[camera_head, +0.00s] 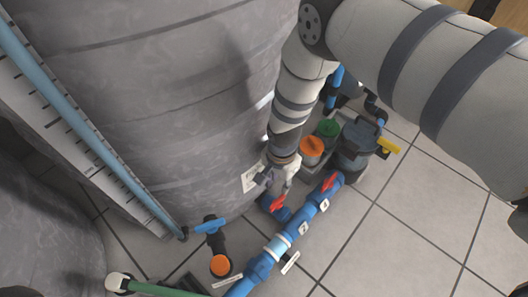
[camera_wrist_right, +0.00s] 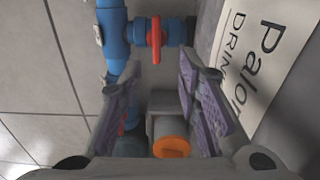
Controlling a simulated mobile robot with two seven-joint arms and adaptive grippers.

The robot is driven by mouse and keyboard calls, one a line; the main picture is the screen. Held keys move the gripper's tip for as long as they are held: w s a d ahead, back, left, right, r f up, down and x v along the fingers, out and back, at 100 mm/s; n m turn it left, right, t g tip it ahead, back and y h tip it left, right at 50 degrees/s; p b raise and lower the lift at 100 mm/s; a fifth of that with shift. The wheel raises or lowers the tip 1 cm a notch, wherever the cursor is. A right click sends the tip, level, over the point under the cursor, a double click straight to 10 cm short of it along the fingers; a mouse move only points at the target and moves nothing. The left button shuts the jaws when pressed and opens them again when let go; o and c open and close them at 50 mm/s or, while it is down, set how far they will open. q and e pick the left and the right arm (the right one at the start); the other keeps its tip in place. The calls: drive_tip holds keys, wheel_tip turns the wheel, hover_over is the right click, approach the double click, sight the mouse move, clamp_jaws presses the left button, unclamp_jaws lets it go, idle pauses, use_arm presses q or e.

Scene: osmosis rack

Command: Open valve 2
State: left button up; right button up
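My right gripper (camera_head: 277,174) hangs over the blue piping, beside the grey tank. In the right wrist view its two purple-padded fingers (camera_wrist_right: 160,70) are apart with nothing held between them. A red valve handle (camera_wrist_right: 155,38) on a blue pipe lies just beyond the fingertips, apart from them. In the head view one red handle (camera_head: 278,202) is just below the gripper and another red handle (camera_head: 330,182) is to its right. Small white number tags (camera_head: 303,228) sit along the pipe, too small to read surely, so I cannot tell which handle is valve 2. My left gripper is not in view.
Orange caps (camera_head: 312,147) and a green cap (camera_head: 328,127) stand behind the pipe. A dark pump with a yellow handle (camera_head: 389,146) is at the right. A blue-handled valve (camera_head: 211,225) is at the lower left. The tiled floor (camera_head: 410,235) is clear at right.

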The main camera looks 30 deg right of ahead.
sight(278, 200)
drive_tip(key=f+b, duration=0.1)
drive_tip(key=f, duration=0.2)
drive_tip(key=f+b, duration=0.2)
drive_tip(key=f, duration=0.1)
drive_tip(key=f+b, duration=0.1)
drive_tip(key=f, duration=0.3)
drive_tip(key=shift+s, duration=0.35)
drive_tip(key=shift+f+b, duration=0.3)
drive_tip(key=shift+f, duration=0.1)
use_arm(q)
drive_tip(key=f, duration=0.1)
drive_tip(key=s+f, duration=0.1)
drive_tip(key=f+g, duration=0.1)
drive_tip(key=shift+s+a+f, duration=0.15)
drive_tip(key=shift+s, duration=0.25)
use_arm(e)
drive_tip(key=shift+w, duration=0.1)
clamp_jaws()
